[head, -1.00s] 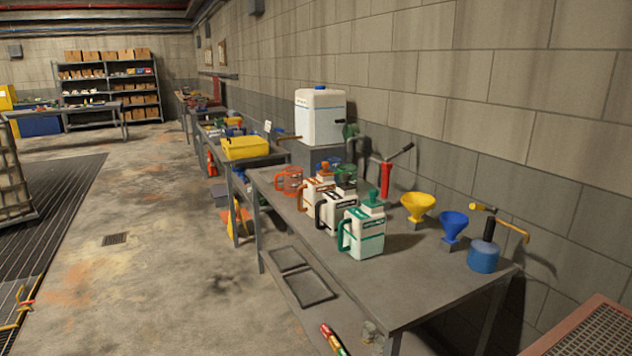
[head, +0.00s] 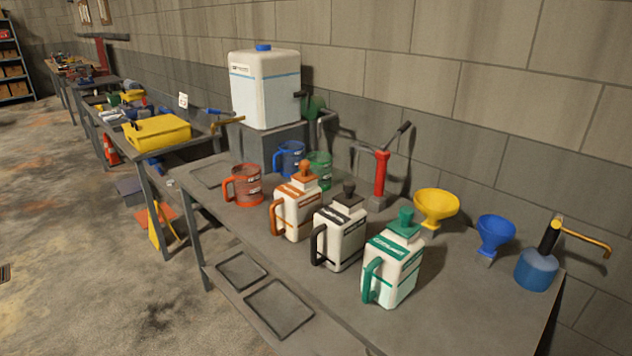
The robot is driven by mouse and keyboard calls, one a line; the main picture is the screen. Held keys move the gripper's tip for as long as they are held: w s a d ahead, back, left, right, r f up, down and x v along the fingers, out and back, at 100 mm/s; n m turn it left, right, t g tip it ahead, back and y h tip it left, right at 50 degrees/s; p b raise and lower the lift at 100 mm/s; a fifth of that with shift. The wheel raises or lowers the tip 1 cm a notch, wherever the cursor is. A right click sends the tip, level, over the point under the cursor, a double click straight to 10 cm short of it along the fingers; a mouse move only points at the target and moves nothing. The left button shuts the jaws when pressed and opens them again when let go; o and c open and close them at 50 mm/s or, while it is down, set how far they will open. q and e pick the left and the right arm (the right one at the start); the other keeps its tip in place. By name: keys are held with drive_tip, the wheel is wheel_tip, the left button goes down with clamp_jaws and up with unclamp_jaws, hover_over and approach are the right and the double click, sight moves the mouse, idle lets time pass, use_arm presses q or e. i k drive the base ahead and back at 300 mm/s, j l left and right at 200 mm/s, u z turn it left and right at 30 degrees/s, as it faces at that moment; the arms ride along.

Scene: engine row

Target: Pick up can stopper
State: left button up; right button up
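Three white cans stand upright in a row on the workbench (head: 240,218). The orange-handled can (head: 297,212) has an orange stopper (head: 305,171) on top. The black-handled can (head: 342,241) has a dark stopper (head: 349,192). The green-handled can (head: 394,273) is nearest and has a green stopper (head: 405,220). Each stopper sits on its can's top. Neither of my grippers shows in the head view.
Orange (head: 243,186), blue (head: 291,158) and green (head: 319,171) jugs stand behind the cans. A red hand pump (head: 381,177), yellow funnel (head: 436,205), blue funnel (head: 494,236) and blue canister (head: 536,270) line the wall side. A white tank (head: 264,91) stands at the back.

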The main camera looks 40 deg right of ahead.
sight(349, 199)
drive_tip(key=i+z, duration=0.85)
drive_tip(key=k+j, duration=0.05)
